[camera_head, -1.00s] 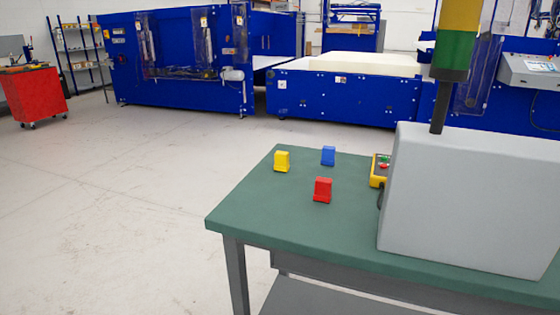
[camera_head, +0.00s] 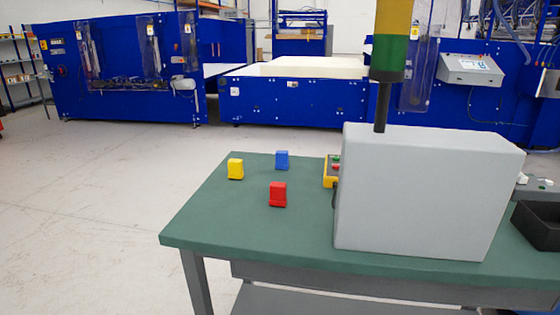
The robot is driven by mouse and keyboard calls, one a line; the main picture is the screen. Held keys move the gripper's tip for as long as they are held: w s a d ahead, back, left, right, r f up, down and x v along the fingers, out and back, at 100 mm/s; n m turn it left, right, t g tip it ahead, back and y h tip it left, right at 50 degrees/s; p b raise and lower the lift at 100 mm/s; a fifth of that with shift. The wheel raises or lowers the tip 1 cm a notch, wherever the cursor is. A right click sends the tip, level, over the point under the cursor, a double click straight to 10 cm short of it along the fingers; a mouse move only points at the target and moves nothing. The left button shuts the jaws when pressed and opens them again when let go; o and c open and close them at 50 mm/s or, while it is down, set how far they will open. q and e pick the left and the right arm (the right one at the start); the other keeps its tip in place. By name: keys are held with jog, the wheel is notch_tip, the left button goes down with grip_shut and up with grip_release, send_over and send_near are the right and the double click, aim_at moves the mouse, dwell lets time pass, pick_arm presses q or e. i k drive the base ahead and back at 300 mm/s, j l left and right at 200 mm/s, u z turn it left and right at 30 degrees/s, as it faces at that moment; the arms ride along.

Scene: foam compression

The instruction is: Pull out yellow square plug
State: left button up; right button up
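A yellow square plug (camera_head: 235,169) stands on the green tabletop (camera_head: 225,225) near its left edge. A blue plug (camera_head: 282,160) stands to its right and a little farther back. A red plug (camera_head: 278,194) stands nearer to me, to the right of the yellow one. All three are apart from each other. Neither of my grippers shows in the head view.
A large grey box (camera_head: 425,195) with a green and yellow light column (camera_head: 390,45) stands on the table. A yellow button box (camera_head: 330,175) is partly hidden behind it. A black bin (camera_head: 540,226) is at the right. Blue machines (camera_head: 120,75) stand behind; floor at left is clear.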

aim_at(234, 166)
jog(key=j+z, duration=0.1)
jog(key=z, duration=0.3)
jog(key=j+z, duration=0.15)
jog(key=z, duration=0.3)
jog(key=j+z, duration=0.15)
jog(key=z, duration=0.25)
jog(key=j+z, duration=0.3)
jog(key=k+j+z, duration=0.15)
jog(key=j+z, duration=0.15)
jog(key=k+j+z, duration=0.15)
jog(key=j, duration=0.25)
jog(key=k+j+z, duration=0.15)
jog(key=j, duration=0.25)
jog(key=k+j, duration=0.25)
jog(key=j, duration=0.15)
jog(key=k+j, duration=0.45)
jog(key=j, duration=0.3)
jog(key=z, duration=0.05)
